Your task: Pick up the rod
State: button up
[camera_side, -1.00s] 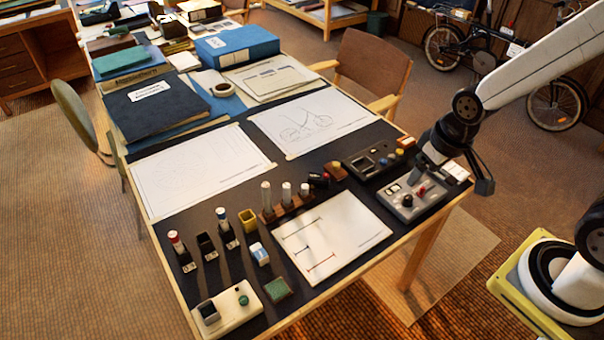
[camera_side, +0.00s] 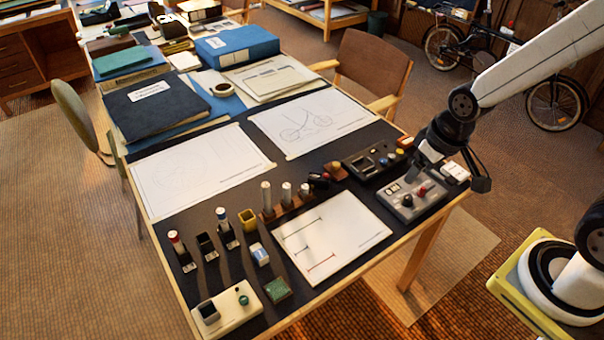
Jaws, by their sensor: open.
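Several upright rod-like pieces stand on the dark table top. Three pale rods stand in a row in a brown wooden block: the left one (camera_side: 266,194), the middle one (camera_side: 286,191) and the right one (camera_side: 304,190). A rod with a red top (camera_side: 175,240) and a rod with a blue top (camera_side: 222,218) stand in small black holders further left. I cannot tell which one is the task's rod. My gripper (camera_side: 424,170) is open and empty, above the grey control box at the table's right edge, well right of all the rods.
A flat white sheet (camera_side: 345,228) lies between the box and the rods. An empty black holder (camera_side: 206,245) and a yellow cup (camera_side: 247,219) stand near the rods.

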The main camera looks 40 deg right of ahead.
jog(key=w+a+f+n+y, duration=0.1)
jog(key=w+a+f+n, duration=0.2)
jog(key=w, duration=0.4)
jog(key=w+a+n+y, duration=0.15)
jog(key=w+a, duration=0.25)
jog(key=w, duration=0.4)
jog(key=n+y, duration=0.1)
jog(key=n, duration=0.5)
send_over(266, 184)
jog(key=s+d, duration=0.2)
jog(key=f, duration=0.8)
jog(key=shift+w+a+f, duration=0.2)
jog(key=shift+w+a, duration=0.05)
jog(key=shift+x, duration=1.3)
jog(key=shift+x, duration=2.6)
jog(key=shift+w, duration=0.1)
grip_shut()
